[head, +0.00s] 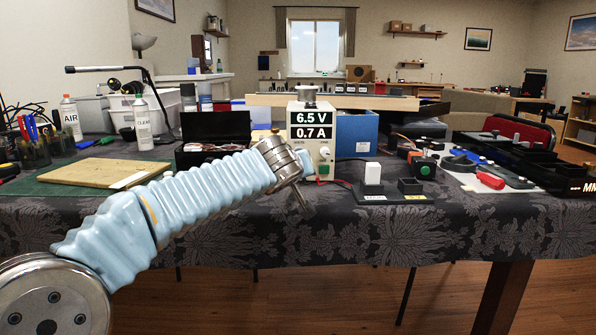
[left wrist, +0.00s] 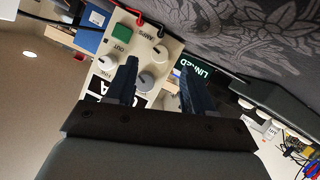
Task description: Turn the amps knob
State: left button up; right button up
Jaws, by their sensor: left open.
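The white power supply (head: 313,130) stands on the table and shows 6.5 V and 0.7 A. Its front panel shows upside down in the left wrist view. A grey-faced knob (left wrist: 150,80) and a small knob (left wrist: 106,62) sit nearer the display. My left gripper (left wrist: 158,66) is open and empty in front of the panel, its tips on either side of the knob area. Contact cannot be told. In the head view my wrist hides the panel's lower left. My right gripper is out of view.
A black socket block with a white plug (head: 373,173) stands right of the supply. A black box (head: 217,130) stands to its left, a blue box (head: 356,133) behind. Red and black leads run close by. The table's front edge (head: 400,228) is clear.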

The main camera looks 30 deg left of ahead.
pick_arm(q)
jog(key=shift+x, duration=2.25)
grip_shut()
jog(key=shift+d, duration=0.1)
jog(key=shift+w+d+f+m+g+y+b, duration=0.1)
jog(key=shift+m+g+y+b, duration=0.5)
jog(key=shift+m, duration=0.5)
jog(key=m+g+y+b, duration=0.1)
jog(key=m+y, duration=0.1)
jog(key=m, duration=0.1)
jog(key=shift+w+d+m, duration=0.1)
jog(key=shift+d+m, duration=0.05)
jog(key=shift+m, duration=0.15)
